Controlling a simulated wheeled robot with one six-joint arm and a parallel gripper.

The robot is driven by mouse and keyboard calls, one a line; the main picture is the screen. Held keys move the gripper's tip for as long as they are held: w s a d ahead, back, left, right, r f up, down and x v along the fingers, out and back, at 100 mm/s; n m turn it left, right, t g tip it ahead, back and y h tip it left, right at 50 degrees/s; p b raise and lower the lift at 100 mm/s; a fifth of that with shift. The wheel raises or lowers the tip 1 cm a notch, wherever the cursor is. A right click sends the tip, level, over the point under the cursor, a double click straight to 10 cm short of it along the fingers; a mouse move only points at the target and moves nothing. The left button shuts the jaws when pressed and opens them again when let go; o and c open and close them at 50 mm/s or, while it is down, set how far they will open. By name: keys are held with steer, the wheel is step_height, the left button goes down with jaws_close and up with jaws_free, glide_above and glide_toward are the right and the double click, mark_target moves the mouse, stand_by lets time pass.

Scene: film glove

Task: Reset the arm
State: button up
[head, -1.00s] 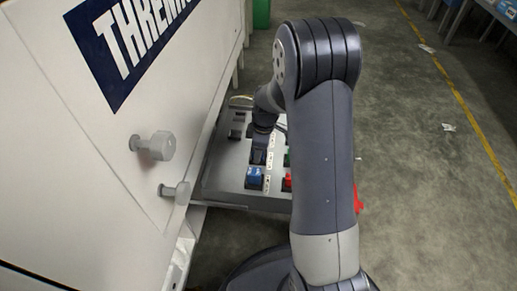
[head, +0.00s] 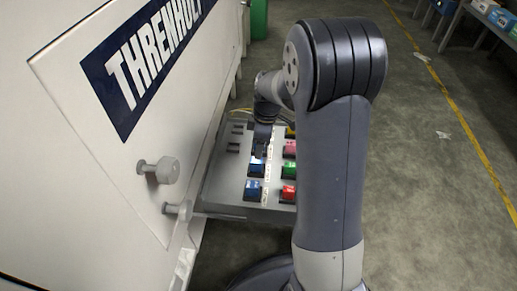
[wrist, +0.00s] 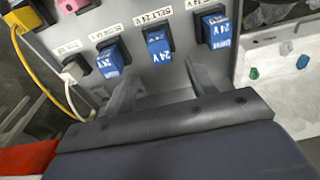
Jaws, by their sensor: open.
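My gripper (wrist: 160,88) is open in the wrist view, its two grey fingers apart with nothing held between them. Blue connectors marked 24V sit in a row on a grey panel just beyond the fingertips: one at the left (wrist: 111,60), one in the middle (wrist: 158,47), one at the right (wrist: 217,30). The fingers look apart from them, though the exact gap is hard to tell. In the head view my arm reaches over the grey panel (head: 226,190), and the gripper's fingertips are too small to make out there.
The panel also carries red (head: 289,192), green (head: 289,170) and pink (head: 290,148) connectors. A white cabinet (head: 70,170) with two grey knobs stands at the left. A yellow cable (wrist: 40,75) hangs at the panel's side. Open floor (head: 430,190) lies to the right.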

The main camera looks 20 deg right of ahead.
mark_target(257, 161)
steer(key=shift+r, duration=0.55)
steer(key=shift+f, duration=0.1)
steer(key=shift+w+a+f+b, duration=0.15)
steer(key=shift+f+b, duration=0.35)
steer(key=shift+f, duration=1.15)
steer(key=shift+a+f+b, duration=0.2)
steer(key=shift+f+b, duration=0.35)
steer(key=shift+f, duration=1.05)
steer(key=shift+w+a+f+b, duration=0.15)
steer(key=shift+f+b, duration=0.35)
steer(key=shift+f, duration=1.15)
steer(key=shift+f, duration=0.1)
